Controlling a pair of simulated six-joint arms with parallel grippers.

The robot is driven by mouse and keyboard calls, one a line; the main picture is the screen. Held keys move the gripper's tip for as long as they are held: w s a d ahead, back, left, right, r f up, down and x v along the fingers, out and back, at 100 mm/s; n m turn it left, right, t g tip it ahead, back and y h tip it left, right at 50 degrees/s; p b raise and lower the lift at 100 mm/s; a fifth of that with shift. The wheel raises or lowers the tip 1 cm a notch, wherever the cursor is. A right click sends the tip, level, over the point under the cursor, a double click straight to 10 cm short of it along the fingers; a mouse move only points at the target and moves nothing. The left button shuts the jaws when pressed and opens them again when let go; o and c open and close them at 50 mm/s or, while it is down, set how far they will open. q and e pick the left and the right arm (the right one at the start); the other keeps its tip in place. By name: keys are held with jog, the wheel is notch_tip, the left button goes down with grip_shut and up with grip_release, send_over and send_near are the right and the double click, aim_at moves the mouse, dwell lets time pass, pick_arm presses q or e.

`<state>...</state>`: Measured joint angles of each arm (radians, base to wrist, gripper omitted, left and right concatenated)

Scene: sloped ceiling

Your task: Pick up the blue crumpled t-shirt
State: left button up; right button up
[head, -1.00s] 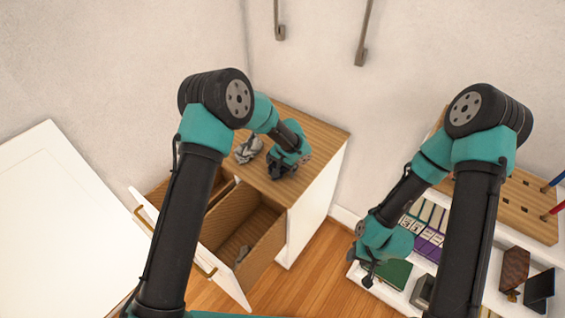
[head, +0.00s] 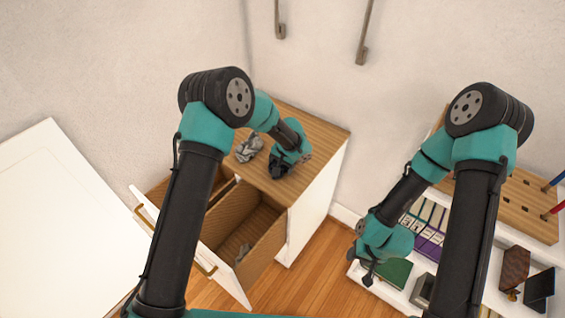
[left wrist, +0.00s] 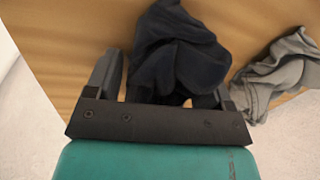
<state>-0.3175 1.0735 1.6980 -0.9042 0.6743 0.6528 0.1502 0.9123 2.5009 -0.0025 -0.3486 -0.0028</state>
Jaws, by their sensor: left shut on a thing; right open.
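The blue crumpled t-shirt (left wrist: 178,52) looks dark navy in the left wrist view, bunched up between the fingers of my left gripper (left wrist: 166,85). In the head view my left gripper (head: 280,168) is over the top of the wooden cabinet, shut on the shirt (head: 279,171), which shows as a small dark bundle. I cannot tell whether the shirt still touches the cabinet top. My right gripper (head: 368,274) is open and empty, hanging near the white shelf at the right.
A grey crumpled cloth (head: 249,148) lies beside the shirt; the left wrist view shows it too (left wrist: 277,72). The cabinet top (head: 325,133) is clear at the right. Drawers (head: 240,225) stand open in front, one holding a grey item (head: 243,251). A white shelf (head: 392,296) holds books.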

pick_arm(q)
jog(key=shift+r, duration=0.1)
jog(key=shift+r, duration=0.55)
jog(key=shift+s+r, duration=0.2)
jog(key=shift+r, duration=0.4)
jog(key=shift+s+r, duration=0.2)
jog(key=shift+r, duration=0.35)
jog(key=s+d+r, duration=0.1)
jog(key=s, duration=1.4)
jog(key=shift+s+r, duration=0.15)
jog(key=shift+r, duration=0.05)
